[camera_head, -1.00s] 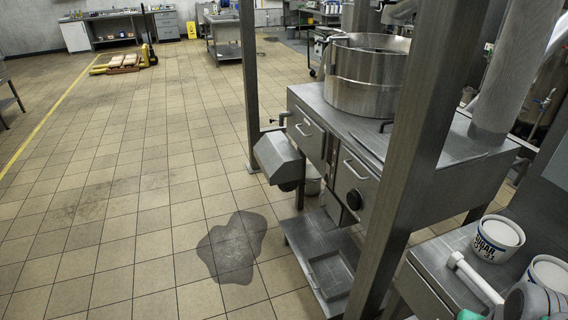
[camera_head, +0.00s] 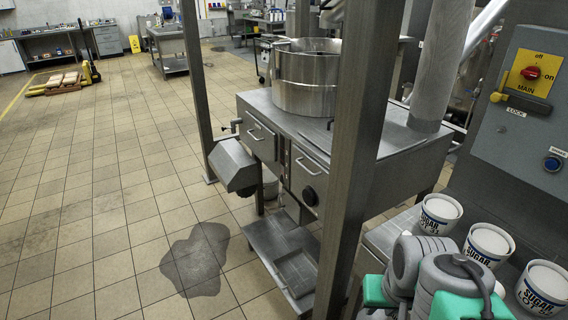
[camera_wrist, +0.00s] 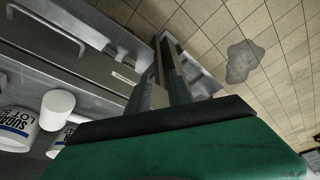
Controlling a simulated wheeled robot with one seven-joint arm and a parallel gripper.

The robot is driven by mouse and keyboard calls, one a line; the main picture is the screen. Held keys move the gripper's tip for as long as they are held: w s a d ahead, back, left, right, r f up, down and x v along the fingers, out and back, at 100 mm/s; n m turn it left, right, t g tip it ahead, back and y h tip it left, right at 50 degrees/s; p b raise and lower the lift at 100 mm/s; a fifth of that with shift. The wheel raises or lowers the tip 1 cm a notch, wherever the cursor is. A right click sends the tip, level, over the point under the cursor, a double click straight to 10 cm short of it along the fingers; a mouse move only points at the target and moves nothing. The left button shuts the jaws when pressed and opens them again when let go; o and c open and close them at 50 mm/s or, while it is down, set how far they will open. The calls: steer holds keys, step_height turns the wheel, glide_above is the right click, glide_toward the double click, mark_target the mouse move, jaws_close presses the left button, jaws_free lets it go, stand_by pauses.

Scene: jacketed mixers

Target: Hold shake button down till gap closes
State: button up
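A grey control panel (camera_head: 520,125) stands at the right in the head view. It carries a round blue button (camera_head: 553,163) with a label too small to read; I cannot tell whether this is the shake button. Above is a red MAIN switch (camera_head: 531,73) on a yellow plate, with a yellow lock handle beside it. A steel mixing vessel (camera_head: 306,80) stands on the metal bench. No gap is clear to see. My gripper (camera_wrist: 166,45) shows in the wrist view, its dark fingers close together with nothing visible between them, pointing past the bench toward the floor, away from any button.
Several white SUGAR buckets (camera_head: 488,243) stand at the lower right, beside my arm; some show in the wrist view (camera_wrist: 20,115). A steel post (camera_head: 352,140) rises before the bench (camera_head: 400,135). A dark puddle (camera_head: 196,260) lies on the tiles. The floor at left is open.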

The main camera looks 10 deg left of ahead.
jaws_close()
stand_by(1.4)
